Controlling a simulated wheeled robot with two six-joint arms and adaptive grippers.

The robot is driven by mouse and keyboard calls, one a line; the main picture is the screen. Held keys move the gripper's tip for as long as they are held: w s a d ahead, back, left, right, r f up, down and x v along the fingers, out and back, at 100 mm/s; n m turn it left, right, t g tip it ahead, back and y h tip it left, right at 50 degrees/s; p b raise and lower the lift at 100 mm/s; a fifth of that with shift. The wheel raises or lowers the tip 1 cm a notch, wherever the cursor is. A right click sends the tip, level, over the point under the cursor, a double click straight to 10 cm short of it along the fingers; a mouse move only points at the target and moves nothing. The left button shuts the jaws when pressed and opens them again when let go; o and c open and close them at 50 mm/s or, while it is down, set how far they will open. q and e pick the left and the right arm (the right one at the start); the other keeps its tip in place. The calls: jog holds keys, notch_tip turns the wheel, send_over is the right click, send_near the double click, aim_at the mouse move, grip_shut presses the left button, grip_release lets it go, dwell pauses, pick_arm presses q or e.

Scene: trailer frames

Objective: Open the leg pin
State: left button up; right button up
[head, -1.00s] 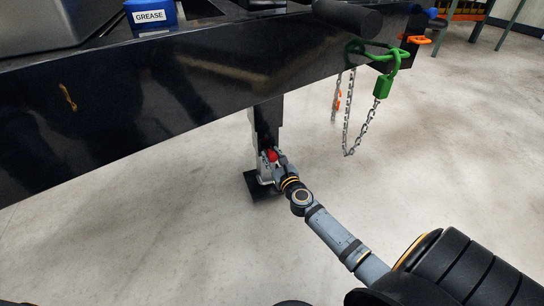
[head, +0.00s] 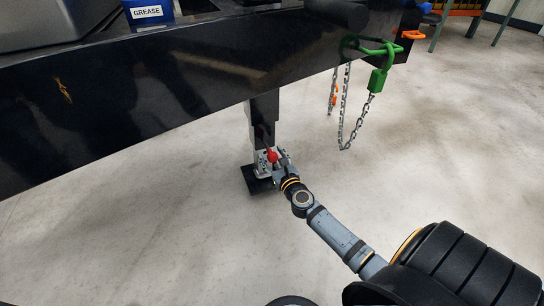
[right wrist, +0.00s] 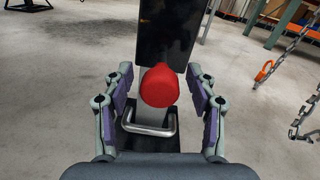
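A dark leg (head: 263,115) hangs below the black trailer beam and ends at a flat foot plate (head: 255,184) by the floor. A red knob (head: 272,156), which I take for the leg pin's end, stands out from the leg. It shows large in the right wrist view (right wrist: 159,87). My right gripper (head: 271,163) is at the knob. In the right wrist view its fingers (right wrist: 160,97) are spread, one each side of the knob, with gaps on both sides. A metal loop (right wrist: 150,130) lies below the knob. My left gripper is out of view.
The black beam (head: 150,105) runs overhead from the left. A green shackle lock (head: 377,78) and chains (head: 345,120) hang to the right of the leg. A blue grease box (head: 148,12) sits on top. The concrete floor around the leg is clear.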

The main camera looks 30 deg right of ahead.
jog(key=s+a, duration=0.2)
jog(key=s, duration=0.9)
jog(key=shift+s, duration=0.4)
jog(key=shift+a, duration=0.1)
